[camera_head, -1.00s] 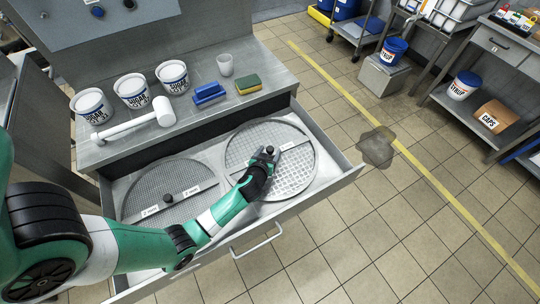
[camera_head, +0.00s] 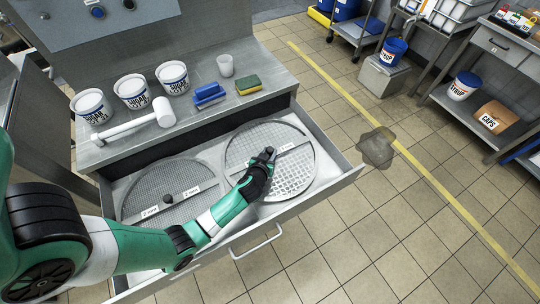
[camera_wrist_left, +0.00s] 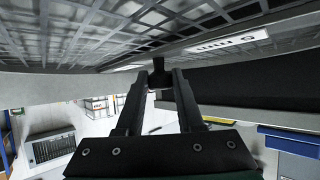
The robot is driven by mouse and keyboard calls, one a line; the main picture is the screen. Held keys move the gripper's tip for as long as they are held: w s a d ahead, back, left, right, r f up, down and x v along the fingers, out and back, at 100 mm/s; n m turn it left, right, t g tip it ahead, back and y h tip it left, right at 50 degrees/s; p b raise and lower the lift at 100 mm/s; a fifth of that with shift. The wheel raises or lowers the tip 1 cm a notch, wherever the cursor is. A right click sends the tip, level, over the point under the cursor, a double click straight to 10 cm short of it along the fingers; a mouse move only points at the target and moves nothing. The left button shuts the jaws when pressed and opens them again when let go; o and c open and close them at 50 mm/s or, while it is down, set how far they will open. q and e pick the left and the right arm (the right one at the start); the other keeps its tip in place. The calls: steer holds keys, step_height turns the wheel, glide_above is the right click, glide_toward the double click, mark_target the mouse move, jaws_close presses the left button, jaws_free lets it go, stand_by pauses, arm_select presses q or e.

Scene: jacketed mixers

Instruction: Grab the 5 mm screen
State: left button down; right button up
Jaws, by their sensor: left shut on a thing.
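The 5 mm screen (camera_head: 295,175) is a round, coarse metal mesh disc with a cross bar, a label and a centre knob. It is in the right half of the open drawer (camera_head: 335,183). My left gripper (camera_head: 266,154) is at its centre, shut on its knob. In the left wrist view the fingers (camera_wrist_left: 158,78) close around the dark knob, with the mesh (camera_wrist_left: 110,30) and the "5 mm" label (camera_wrist_left: 228,42) close by. The fingers hide most of the knob in the head view. My right gripper is not in view.
A finer "2 mm" screen (camera_head: 150,185) lies in the drawer's left half. On the counter stand several sugar tubs (camera_head: 132,90), a white mallet (camera_head: 140,122), a blue brush (camera_head: 208,95), a cup (camera_head: 226,66) and a sponge (camera_head: 248,84). The floor to the right is mostly clear.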

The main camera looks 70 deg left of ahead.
arm_select(q)
steer(key=shift+r, duration=0.2)
stand_by(0.6)
steer(key=shift+r, duration=0.2)
steer(key=shift+r+p, duration=0.5)
steer(key=s+d, duration=0.1)
steer(key=d, duration=0.1)
steer(key=s+d, duration=0.1)
steer(key=shift+s+d+f, duration=0.15)
steer(key=shift+s+f, duration=0.1)
steer(key=shift+s, duration=0.05)
step_height(320, 180, up, 14)
steer(key=p, duration=0.7)
